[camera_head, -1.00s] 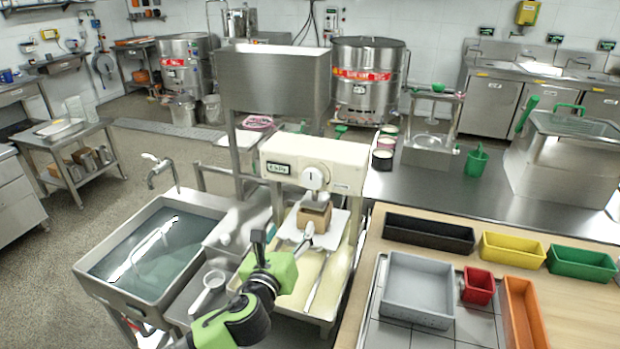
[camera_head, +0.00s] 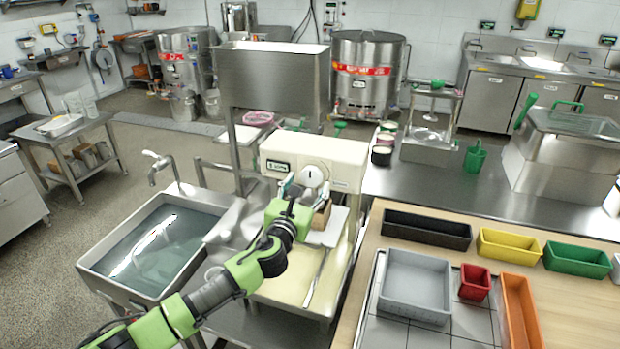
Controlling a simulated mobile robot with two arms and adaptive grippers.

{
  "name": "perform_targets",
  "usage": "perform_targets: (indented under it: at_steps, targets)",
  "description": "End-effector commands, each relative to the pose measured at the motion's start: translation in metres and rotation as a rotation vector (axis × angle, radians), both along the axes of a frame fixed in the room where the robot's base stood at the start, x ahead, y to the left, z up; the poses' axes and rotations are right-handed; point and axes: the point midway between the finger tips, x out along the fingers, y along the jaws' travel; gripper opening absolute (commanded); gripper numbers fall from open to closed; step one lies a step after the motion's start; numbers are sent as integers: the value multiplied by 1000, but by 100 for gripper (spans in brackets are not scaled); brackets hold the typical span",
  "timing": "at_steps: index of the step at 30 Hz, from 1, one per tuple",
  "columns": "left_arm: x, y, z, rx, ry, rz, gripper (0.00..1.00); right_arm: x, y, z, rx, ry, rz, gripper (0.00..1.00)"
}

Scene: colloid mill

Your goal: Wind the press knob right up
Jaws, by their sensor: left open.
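The press is a cream-coloured housing (camera_head: 345,160) with a small dark display on its front. The press knob (camera_head: 316,175) is a round white dial with a dark mark, on the housing's front. My left gripper (camera_head: 293,187) is in front of the housing, just left of and below the knob. Its jaws are open, and I cannot tell whether a finger touches the knob. A brown block (camera_head: 322,217) under the housing is partly hidden by my gripper. My right gripper is not in view.
A steel sink (camera_head: 95,262) with water is at the left. A wooden-topped table with a grey tray (camera_head: 413,311) and several coloured bins is at the right. A steel box (camera_head: 275,80) stands above and behind the press.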

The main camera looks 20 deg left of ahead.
Motion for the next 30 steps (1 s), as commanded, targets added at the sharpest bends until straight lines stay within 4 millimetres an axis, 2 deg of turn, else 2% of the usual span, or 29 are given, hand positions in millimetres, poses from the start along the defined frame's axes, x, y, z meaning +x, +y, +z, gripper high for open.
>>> perform_targets:
  at_steps: [3,9,20,24,30]
  targets:
    - [15,0,1,-1,-1,1,59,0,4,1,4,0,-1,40]
    - [29,0,0,-1,0,0,59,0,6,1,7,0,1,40]
    - [31,0,0,-1,0,0,59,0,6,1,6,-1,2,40]
    - [31,0,0,-1,0,0,22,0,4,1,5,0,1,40]
    - [31,0,0,-3,0,0,21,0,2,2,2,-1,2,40]
